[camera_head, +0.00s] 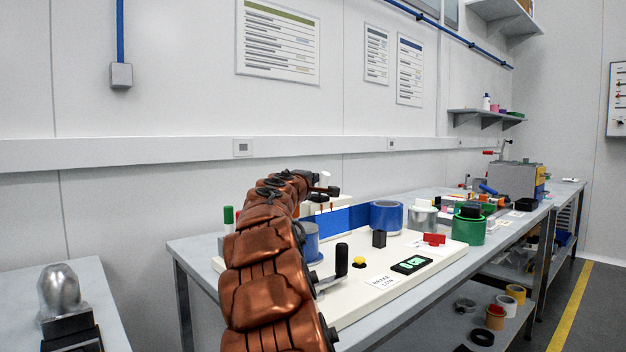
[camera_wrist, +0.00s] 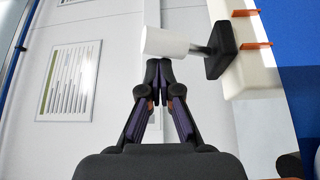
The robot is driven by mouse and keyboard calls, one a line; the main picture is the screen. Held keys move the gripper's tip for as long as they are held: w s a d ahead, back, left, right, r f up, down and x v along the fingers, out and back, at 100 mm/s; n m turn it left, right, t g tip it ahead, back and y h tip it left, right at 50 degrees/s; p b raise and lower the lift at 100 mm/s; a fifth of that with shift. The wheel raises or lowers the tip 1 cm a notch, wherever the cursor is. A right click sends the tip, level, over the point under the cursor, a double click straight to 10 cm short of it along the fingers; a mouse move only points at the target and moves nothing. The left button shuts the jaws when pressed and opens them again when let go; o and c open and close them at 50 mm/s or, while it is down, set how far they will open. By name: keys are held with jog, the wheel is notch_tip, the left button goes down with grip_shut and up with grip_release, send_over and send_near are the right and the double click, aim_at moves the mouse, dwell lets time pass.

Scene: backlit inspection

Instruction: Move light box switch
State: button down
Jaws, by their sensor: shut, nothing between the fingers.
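A switch lever with a white cylindrical knob (camera_wrist: 165,42) on a dark base (camera_wrist: 222,50) sticks out of a cream box (camera_wrist: 245,65) with orange pins in the wrist view. My gripper (camera_wrist: 158,72) is shut and empty, its fingertips just below the knob in that picture; I cannot tell whether they touch it. In the head view my gripper (camera_head: 312,176) is small and beside the white knob (camera_head: 325,177), above the back of the cream board (camera_head: 440,262). My arm hides part of the board and the cream box.
A green tub (camera_head: 469,230) is at right. A wall rail (camera_head: 180,152) runs behind the table.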

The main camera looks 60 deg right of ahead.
jog(key=v, duration=1)
jog(key=shift+a, duration=0.35)
